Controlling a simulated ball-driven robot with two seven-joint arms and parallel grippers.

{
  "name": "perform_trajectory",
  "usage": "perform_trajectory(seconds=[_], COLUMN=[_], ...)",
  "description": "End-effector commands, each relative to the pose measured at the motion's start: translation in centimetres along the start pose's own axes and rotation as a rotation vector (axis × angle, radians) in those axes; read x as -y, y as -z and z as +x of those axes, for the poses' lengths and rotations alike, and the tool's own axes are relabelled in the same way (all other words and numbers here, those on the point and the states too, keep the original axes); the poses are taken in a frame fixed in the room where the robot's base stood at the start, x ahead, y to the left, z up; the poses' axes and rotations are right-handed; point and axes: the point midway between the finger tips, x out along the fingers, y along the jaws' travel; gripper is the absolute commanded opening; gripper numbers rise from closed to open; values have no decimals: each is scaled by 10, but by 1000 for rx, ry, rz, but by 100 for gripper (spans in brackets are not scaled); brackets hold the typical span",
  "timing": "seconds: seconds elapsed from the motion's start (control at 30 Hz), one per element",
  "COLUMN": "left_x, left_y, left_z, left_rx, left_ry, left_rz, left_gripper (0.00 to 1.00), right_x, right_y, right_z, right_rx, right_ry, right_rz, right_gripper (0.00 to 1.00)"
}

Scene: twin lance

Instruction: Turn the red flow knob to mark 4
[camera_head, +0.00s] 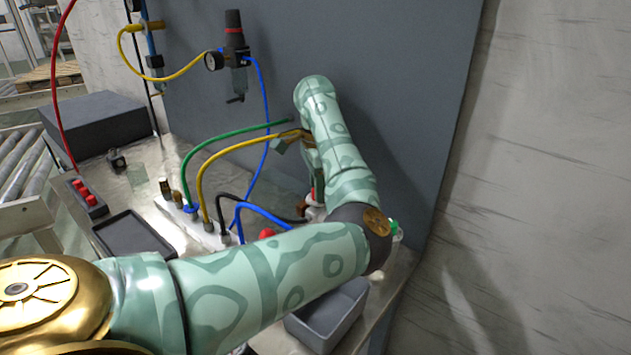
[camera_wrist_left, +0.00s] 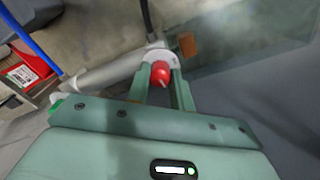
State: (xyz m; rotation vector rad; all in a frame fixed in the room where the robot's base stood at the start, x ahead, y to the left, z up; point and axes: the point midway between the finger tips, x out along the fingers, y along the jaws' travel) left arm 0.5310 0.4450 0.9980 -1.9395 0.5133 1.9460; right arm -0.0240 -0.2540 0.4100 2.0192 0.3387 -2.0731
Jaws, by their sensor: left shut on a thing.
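The red flow knob (camera_wrist_left: 160,72) shows in the left wrist view with a pale pointer line on it. It sits at the end of a grey cylindrical body, in front of a white round face. My left gripper (camera_wrist_left: 160,84) is shut on the knob, one green finger on each side. I cannot read the mark numbers on the face. In the head view my left arm covers most of the gripper and the knob, so I cannot pick out the knob there for sure. My right gripper is not in view.
A grey open bin (camera_head: 330,318) stands under my arm. A dark tray (camera_head: 135,235) and a block with red buttons (camera_head: 86,196) lie at left. Green (camera_head: 215,140), yellow and blue hoses arch close to my arm. A grey panel (camera_head: 400,90) stands behind.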

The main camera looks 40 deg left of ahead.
Motion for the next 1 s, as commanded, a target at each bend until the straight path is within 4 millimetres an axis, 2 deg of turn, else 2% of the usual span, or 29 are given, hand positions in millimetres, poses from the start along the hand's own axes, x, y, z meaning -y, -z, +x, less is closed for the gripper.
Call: perform_trajectory(seconds=[0.7,1.0], left_x=[0,0], left_y=[0,0], left_z=[-4,-3], left_rx=[7,10], left_ry=[1,1], left_rz=[673,895], left_gripper=[0,0], right_x=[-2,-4], right_y=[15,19], right_z=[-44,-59], right_rx=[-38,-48], right_ry=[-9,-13], right_rz=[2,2], right_gripper=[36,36])
